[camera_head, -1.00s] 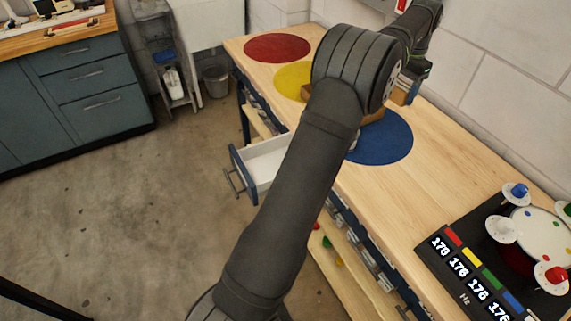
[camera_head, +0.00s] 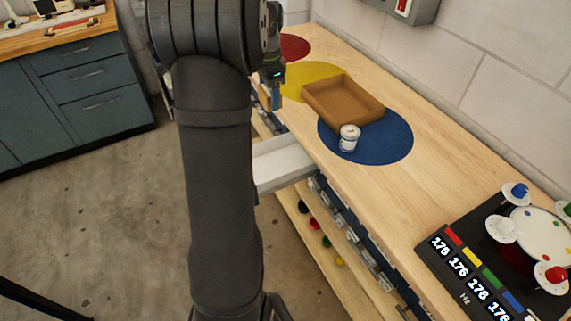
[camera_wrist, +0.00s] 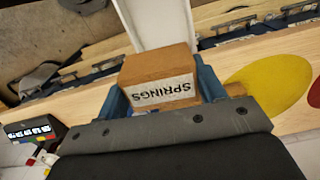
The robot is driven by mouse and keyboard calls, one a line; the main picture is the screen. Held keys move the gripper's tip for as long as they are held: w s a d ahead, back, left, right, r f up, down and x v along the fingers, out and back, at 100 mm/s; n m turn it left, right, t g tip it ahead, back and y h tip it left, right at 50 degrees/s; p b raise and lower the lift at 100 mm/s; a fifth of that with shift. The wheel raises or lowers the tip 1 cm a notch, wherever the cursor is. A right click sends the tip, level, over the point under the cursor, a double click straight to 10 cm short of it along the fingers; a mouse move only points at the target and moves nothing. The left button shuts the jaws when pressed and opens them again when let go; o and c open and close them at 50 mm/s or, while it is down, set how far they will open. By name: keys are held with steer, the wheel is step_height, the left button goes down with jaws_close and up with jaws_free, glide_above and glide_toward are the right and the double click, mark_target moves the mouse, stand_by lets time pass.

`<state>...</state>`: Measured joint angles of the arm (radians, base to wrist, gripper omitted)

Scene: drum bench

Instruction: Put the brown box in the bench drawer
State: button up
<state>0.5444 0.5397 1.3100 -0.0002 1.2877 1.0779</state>
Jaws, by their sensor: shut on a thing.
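My gripper (camera_wrist: 163,88) is shut on the brown box (camera_wrist: 158,65), which has a white label reading SPRINGS. The blue fingers press on its two sides in the wrist view. In the head view my gripper (camera_head: 274,97) is by the bench's front edge, and my arm hides most of the box. The bench drawer (camera_head: 287,165) is pulled out, with a white inside, partly hidden by my arm. It also shows in the wrist view (camera_wrist: 162,22), just beyond the box. The box is held up, apart from the drawer.
On the bench top (camera_head: 400,190), an open brown tray (camera_head: 343,103) overlaps the yellow (camera_head: 310,72) and blue (camera_head: 385,145) discs. A small white can (camera_head: 349,138) stands at its near corner. A drum panel (camera_head: 480,275) sits at the right end.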

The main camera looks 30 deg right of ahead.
mark_target(274, 167)
steer(key=f, duration=2.7)
steer(key=shift+d+f, duration=0.2)
steer(key=shift+f, duration=0.05)
steer(key=shift+f, duration=0.15)
steer(key=o, duration=1)
step_height(274, 167, up, 12)
steer(key=shift+r, duration=0.15)
step_height(274, 167, down, 12)
steer(key=shift+f, duration=0.25)
steer(key=shift+r, duration=1.9)
